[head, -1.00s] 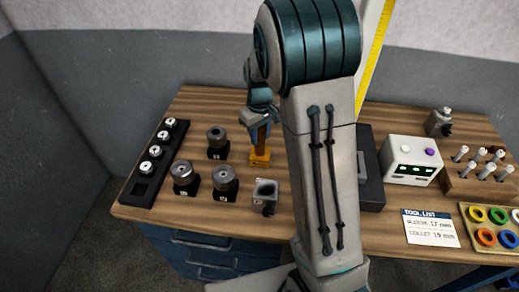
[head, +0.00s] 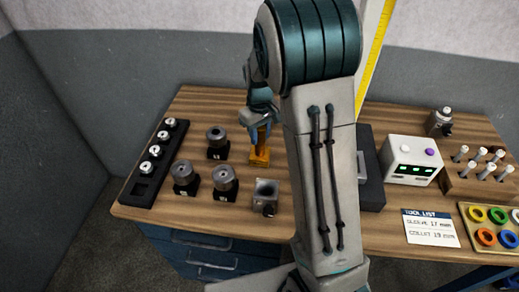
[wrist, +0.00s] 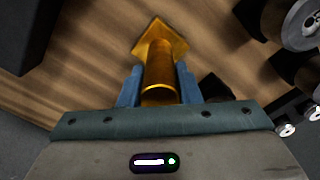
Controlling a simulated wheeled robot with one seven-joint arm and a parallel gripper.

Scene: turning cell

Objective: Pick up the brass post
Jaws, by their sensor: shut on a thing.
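The brass post (wrist: 160,75) is a golden cylinder on a flat, square-cornered base. In the head view the brass post (head: 260,153) stands upright on the wooden table, left of my arm, with its base seemingly on or very near the wood. My gripper (wrist: 160,88) is shut on the post's shaft, with a blue finger on each side. In the head view my gripper (head: 259,124) is partly hidden by my own wrist, and it covers the upper part of the post.
Round metal holders (head: 225,178) on black blocks stand left of the post. A grey open-topped block (head: 265,196) stands in front. A black rack (head: 152,165) lies at the left edge. A white box (head: 411,160), a peg block (head: 482,178) and a ring tray (head: 490,230) are right.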

